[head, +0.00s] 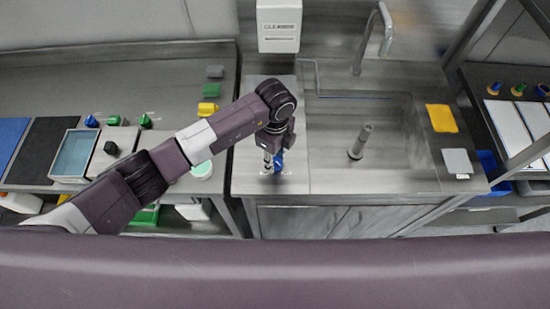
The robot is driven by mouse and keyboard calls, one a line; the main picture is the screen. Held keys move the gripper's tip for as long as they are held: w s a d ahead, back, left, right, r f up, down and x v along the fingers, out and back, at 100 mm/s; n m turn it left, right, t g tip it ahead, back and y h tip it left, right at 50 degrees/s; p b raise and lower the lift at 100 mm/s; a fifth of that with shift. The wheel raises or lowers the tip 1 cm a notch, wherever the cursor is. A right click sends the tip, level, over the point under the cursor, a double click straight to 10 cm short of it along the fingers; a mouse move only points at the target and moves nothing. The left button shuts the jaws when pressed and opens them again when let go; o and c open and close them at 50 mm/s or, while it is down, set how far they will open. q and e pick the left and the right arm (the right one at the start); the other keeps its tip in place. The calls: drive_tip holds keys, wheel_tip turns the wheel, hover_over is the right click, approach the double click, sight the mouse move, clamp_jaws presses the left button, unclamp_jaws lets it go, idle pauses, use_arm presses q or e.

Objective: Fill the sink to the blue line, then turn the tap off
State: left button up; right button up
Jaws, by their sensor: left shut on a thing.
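The steel sink (318,165) is right of centre, with a grey upright pipe (360,142) standing in its basin. I cannot make out water in it, and a thin bluish line (350,96) shows faintly along its back wall. The curved tap (374,40) rises behind the basin; no stream shows from it. My left gripper (274,163) points down over the counter left of the sink. It is shut on a small blue thing (279,160), partly hidden by the fingers. My right gripper is not in view.
A white dispenser (278,25) hangs on the wall behind my left gripper. A yellow cloth (441,118) and a grey pad (457,162) lie right of the sink. The left counter holds a water-filled tray (76,155) and several coloured pieces. A rack stands at right.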

sight(276, 162)
use_arm(q)
drive_tip(key=m+b, duration=0.1)
drive_tip(key=m, duration=0.1)
drive_tip(key=m+b, duration=0.1)
drive_tip(key=b, duration=0.1)
drive_tip(key=shift+w+f+m, duration=0.15)
drive_tip(key=shift+m, duration=0.25)
drive_tip(key=m+b, duration=1.1)
drive_tip(key=b, duration=0.2)
drive_tip(key=shift+d, duration=0.1)
drive_tip(key=shift+r+m+b, duration=0.2)
drive_tip(key=shift+m+b, duration=1)
drive_tip(key=shift+m, duration=0.1)
drive_tip(key=o, duration=1.2)
drive_tip(key=shift+c, duration=0.2)
wheel_tip(276, 162, up, 12)
